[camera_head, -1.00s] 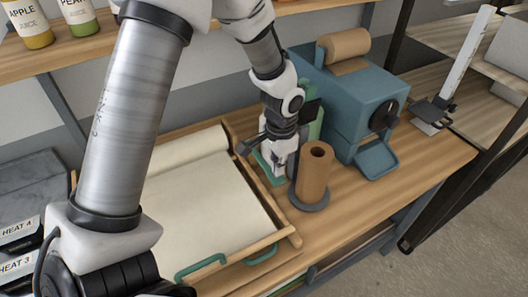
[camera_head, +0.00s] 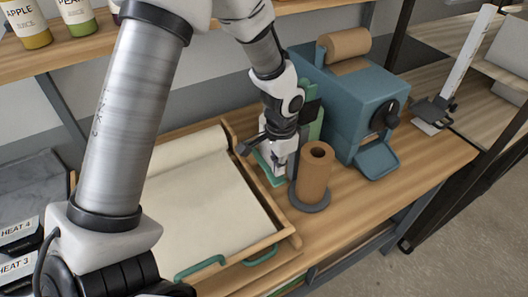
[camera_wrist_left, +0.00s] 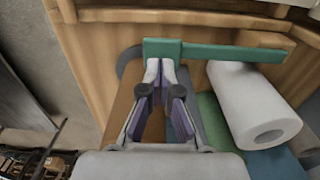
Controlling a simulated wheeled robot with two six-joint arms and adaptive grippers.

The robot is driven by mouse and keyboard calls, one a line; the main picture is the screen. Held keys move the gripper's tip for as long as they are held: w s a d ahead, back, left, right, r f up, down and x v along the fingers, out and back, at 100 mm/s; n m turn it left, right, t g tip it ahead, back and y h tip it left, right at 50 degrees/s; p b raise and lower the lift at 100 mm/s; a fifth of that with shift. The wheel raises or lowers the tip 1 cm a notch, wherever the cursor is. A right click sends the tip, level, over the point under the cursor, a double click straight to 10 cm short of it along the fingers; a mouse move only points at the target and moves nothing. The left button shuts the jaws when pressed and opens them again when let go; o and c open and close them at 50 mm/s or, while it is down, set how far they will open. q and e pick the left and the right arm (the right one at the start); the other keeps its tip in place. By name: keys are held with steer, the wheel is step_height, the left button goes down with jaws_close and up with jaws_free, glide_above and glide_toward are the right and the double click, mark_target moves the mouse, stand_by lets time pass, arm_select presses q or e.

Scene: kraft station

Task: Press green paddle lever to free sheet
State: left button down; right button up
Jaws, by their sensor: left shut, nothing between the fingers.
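The green paddle lever (camera_wrist_left: 215,52) shows in the left wrist view as a flat bar with a wider left end, lying across in front of the fingertips. My left gripper (camera_wrist_left: 160,72) is shut and empty, with its tips at the near edge of the wide end. I cannot tell whether they touch it. In the head view my left gripper (camera_head: 274,172) points down at the green stand (camera_head: 313,125), and hides much of it. The cream sheet (camera_head: 205,205) lies in a wooden tray to the left. My right gripper is not in view.
A brown roll (camera_head: 314,173) stands upright close to the right of my left gripper. A blue machine (camera_head: 355,105) is behind it. A white roll (camera_wrist_left: 245,105) lies right of the fingers in the wrist view. The wooden bench is clear at the front right.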

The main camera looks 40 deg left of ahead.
mark_target(278, 178)
arm_select(q)
steer(key=shift+f, duration=0.1)
steer(key=shift+f+b, duration=2.25)
steer(key=shift+f, duration=1.4)
step_height(278, 178, up, 11)
steer(key=p, duration=1)
steer(key=shift+r+p, duration=0.15)
steer(key=shift+p, duration=0.15)
